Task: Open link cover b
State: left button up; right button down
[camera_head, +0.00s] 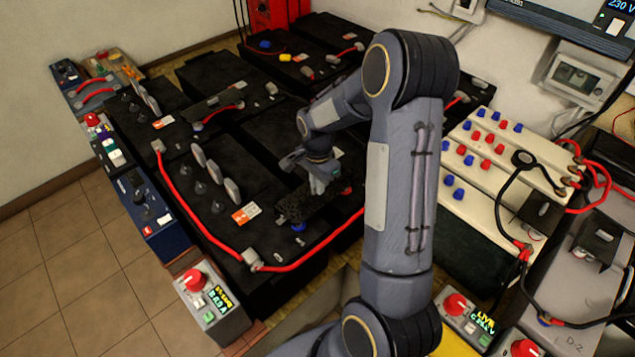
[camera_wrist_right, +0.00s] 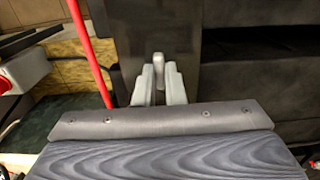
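A black, flat link cover (camera_head: 312,204) lies over the near battery block in the head view; I cannot read a letter on it. My right gripper (camera_head: 318,182) is down at this cover, with its fingers pointing onto it and hiding part of it. In the right wrist view my right gripper (camera_wrist_right: 160,85) has its two pale fingers on either side of a small grey upright tab (camera_wrist_right: 158,64). The dark cover surface (camera_wrist_right: 190,60) lies behind the tab. Whether the fingers press on the tab is not clear. My left gripper is not in view.
Another black cover (camera_head: 215,104) lies farther back. A red cable (camera_head: 195,220) runs along the near batteries and also shows in the right wrist view (camera_wrist_right: 88,50). Control boxes (camera_head: 212,303) line the left and front. A cream terminal board (camera_head: 505,160) stands at right.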

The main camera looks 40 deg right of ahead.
jog(key=w, duration=1)
jog(key=shift+w+a, duration=0.3)
jog(key=shift+a, duration=0.15)
jog(key=c, duration=1.5)
grip_release()
jog(key=shift+r, duration=0.1)
notch_tip(320, 180, up, 8)
jog(key=shift+f, duration=0.2)
